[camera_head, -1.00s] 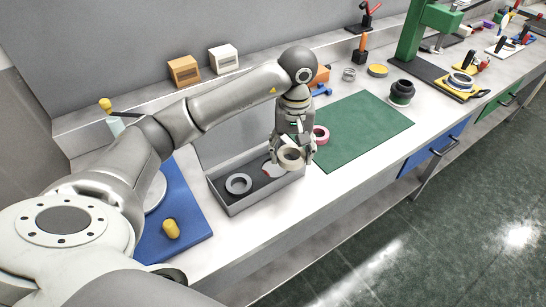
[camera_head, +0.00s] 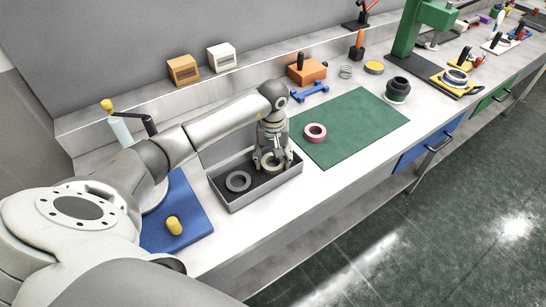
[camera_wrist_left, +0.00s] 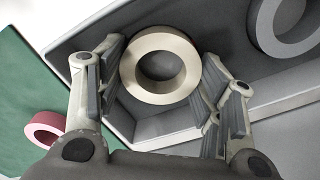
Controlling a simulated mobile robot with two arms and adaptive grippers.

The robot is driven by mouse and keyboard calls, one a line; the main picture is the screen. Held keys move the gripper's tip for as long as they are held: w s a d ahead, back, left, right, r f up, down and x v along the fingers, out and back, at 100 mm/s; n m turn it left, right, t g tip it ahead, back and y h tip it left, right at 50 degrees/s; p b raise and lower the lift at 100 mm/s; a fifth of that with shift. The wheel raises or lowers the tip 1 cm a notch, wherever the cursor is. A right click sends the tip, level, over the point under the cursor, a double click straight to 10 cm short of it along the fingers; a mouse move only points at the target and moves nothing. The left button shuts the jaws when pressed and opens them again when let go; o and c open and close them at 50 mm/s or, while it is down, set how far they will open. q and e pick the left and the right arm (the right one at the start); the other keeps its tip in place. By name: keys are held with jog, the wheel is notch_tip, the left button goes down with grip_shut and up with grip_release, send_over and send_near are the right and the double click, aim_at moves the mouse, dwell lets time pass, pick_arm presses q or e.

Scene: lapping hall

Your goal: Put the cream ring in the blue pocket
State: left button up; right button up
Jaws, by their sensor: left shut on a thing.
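The cream ring (camera_head: 268,167) is held by my left gripper (camera_head: 272,162) inside the right part of a grey tray (camera_head: 262,195). In the left wrist view the cream ring (camera_wrist_left: 132,72) lies between the two finger pads of my left gripper (camera_wrist_left: 163,82), with the dark tray floor and tray walls around it. Whether the ring touches the floor I cannot tell. In the head view the fingers partly hide the ring. I cannot make out a blue pocket in either view. My right gripper is not in view.
A grey ring (camera_head: 238,188) lies in the tray's left part. A pink ring (camera_head: 315,138) lies on a green mat (camera_head: 355,125) to the right. A blue board (camera_head: 190,233) with a yellow knob (camera_head: 174,225) is at left. An orange block (camera_head: 307,73) stands behind.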

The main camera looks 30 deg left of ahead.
pick_arm(q)
jog(key=shift+s+d+f+b, duration=0.2)
jog(key=shift+s+f+b, duration=0.15)
jog(key=shift+f+b, duration=0.4)
jog(key=o, duration=0.7)
jog(key=shift+o, duration=2.2)
jog(key=shift+w+a+f, duration=0.1)
jog(key=shift+w+f, duration=0.05)
jog(key=shift+f, duration=0.05)
jog(key=shift+r, duration=0.15)
